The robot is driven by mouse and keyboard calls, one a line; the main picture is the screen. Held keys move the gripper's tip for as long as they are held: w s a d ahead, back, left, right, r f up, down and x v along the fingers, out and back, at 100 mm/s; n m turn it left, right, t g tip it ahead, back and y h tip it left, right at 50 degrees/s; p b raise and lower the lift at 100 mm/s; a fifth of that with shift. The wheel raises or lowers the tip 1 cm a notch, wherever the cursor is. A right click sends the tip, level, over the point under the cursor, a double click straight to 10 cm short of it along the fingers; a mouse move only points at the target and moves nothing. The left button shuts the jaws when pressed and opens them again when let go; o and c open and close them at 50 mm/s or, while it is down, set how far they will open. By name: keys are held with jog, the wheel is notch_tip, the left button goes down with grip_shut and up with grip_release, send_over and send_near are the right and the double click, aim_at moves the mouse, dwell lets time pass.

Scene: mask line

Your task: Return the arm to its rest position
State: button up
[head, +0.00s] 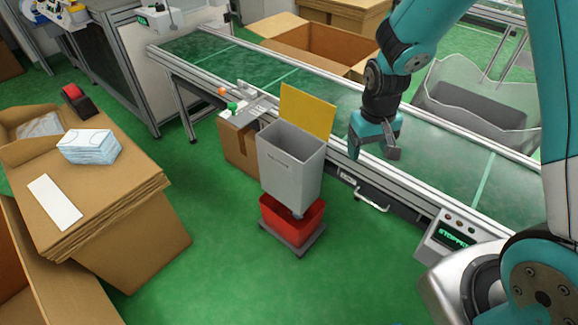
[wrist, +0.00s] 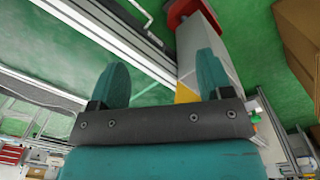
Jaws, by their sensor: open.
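My arm reaches in from the right in the head view, teal with dark joints. My gripper (head: 376,150) hangs by the near rail of the conveyor, to the right of a grey bin. In the wrist view my gripper (wrist: 162,82) shows two teal fingers spread well apart, with nothing between them. It is open and empty. The grey bin (head: 290,165) has a raised yellow lid and stands above a red tub (head: 285,222). The bin also shows in the wrist view (wrist: 205,45), beyond the fingers.
The green conveyor (head: 330,95) runs diagonally behind the bin, with a control panel (head: 453,235) at its near end. A stack of cardboard (head: 120,205) with packed masks (head: 89,147) stands at left. An open carton (head: 310,45) stands behind the conveyor. Green floor is free in front.

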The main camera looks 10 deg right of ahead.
jog(key=s+a+r+n+y+p, duration=0.1)
jog(key=s+a+r+n+p, duration=0.25)
jog(key=r, duration=0.55)
jog(key=s+a+r+m+y+p, duration=0.1)
jog(key=s+a+r+y+p, duration=0.1)
jog(key=s+a+r, duration=0.5)
jog(key=s+a+r+n+y+p, duration=0.1)
jog(key=s+a+r+n, duration=0.1)
jog(key=s+r, duration=0.3)
jog(key=s+a+r+n+p, duration=0.2)
jog(key=s+r, duration=0.2)
jog(key=r, duration=0.3)
jog(key=shift+s+r+n+y, duration=0.35)
jog(key=shift+r+y, duration=0.05)
